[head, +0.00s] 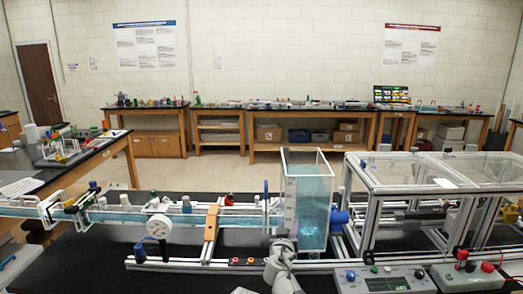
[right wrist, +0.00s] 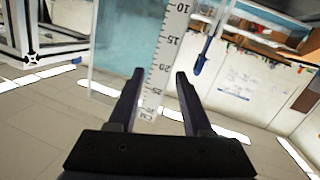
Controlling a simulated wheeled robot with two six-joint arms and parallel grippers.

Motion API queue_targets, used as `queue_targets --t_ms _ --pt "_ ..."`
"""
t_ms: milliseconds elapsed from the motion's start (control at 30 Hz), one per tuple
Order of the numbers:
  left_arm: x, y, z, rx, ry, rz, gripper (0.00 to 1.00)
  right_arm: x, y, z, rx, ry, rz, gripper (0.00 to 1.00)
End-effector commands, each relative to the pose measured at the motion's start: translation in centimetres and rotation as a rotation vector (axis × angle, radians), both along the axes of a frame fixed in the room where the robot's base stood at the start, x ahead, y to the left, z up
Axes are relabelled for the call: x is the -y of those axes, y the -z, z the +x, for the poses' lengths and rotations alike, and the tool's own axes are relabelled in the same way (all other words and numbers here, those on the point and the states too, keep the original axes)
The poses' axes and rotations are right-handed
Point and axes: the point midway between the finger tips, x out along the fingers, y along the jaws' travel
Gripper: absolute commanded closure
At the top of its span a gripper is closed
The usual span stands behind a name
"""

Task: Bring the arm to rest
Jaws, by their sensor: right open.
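My right arm rises from the bottom middle of the head view, with its gripper (head: 284,243) in front of the clear water tank (head: 308,205). The gripper's small fingers are hard to make out there. In the right wrist view my right gripper (right wrist: 156,78) shows two dark fingers apart with nothing held between them. A white ruled scale (right wrist: 167,50) appears beyond the fingertips, beside the bluish tank wall (right wrist: 117,50). I cannot tell the exact gap to them. My left gripper is not in view.
An extrusion frame (head: 372,215) with clear panels stands right of the tank. A clear water channel (head: 120,216) with a round white gauge (head: 159,226) runs left. A grey control box (head: 385,281) lies at the front right. Dark bench top shows at the front left.

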Motion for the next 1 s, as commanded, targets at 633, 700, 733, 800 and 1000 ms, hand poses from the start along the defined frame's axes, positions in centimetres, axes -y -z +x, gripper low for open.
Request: queue_targets --t_ms 633,700,733,800,1000 --pt "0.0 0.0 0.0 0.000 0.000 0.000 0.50 12.1 16.5 -16.9 -0.946 0.267 0.169 0.50" --pt "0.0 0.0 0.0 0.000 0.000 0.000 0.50 11.6 17.5 -18.8 -1.038 0.226 0.195 0.50" --pt "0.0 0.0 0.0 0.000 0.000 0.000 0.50 11.4 17.8 -19.5 -1.073 0.207 0.205 0.50" --pt "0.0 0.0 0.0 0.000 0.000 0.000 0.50 10.7 18.5 -21.1 -1.149 0.159 0.229 0.50" --pt "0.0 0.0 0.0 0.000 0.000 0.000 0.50 8.6 19.4 -25.1 -1.323 0.000 0.292 0.50"
